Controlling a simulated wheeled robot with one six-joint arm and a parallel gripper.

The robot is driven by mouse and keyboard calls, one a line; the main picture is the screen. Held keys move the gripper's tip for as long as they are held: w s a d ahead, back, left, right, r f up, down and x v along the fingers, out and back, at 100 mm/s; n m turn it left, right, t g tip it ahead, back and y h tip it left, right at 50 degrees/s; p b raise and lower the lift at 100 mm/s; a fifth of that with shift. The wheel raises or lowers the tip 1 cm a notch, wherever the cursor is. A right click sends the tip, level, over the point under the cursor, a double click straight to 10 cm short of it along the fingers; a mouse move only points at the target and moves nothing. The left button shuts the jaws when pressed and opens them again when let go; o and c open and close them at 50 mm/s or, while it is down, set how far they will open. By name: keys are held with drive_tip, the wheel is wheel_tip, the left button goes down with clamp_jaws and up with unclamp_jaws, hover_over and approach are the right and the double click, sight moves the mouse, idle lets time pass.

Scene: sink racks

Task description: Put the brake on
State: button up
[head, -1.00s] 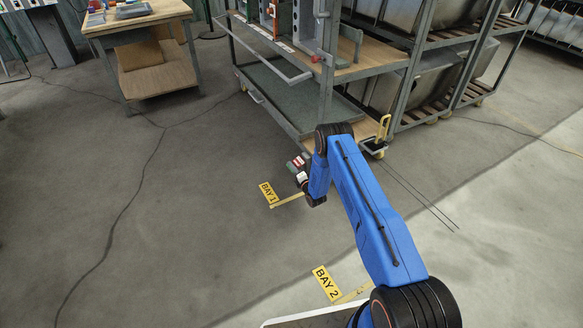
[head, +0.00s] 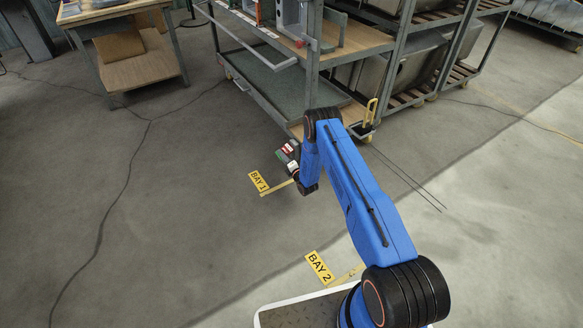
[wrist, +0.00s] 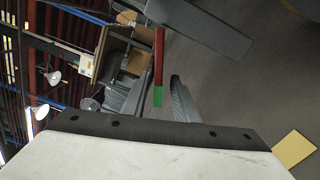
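In the wrist view a thin bar, red with a green end (wrist: 158,60), stands upright in the picture between the two grey fingers of my gripper (wrist: 163,84). Dark gaps show on both sides of the bar, so my gripper is open; I cannot tell how far beyond the fingertips the bar is. In the head view my gripper (head: 287,154) hangs low at the near left corner of the grey trolley (head: 262,92), beside small red and green patches. The arm hides part of that corner. Whether the bar is the brake lever is not clear.
A yellow upright handle on a small dark base (head: 369,124) stands right of my arm by the rack. Floor labels BAY 1 (head: 259,181) and BAY 2 (head: 319,267) lie nearby. A workbench (head: 130,45) is at the upper left. The floor on the left is clear.

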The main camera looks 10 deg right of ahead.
drive_tip(key=v, duration=1.6)
drive_tip(key=shift+r, duration=0.15)
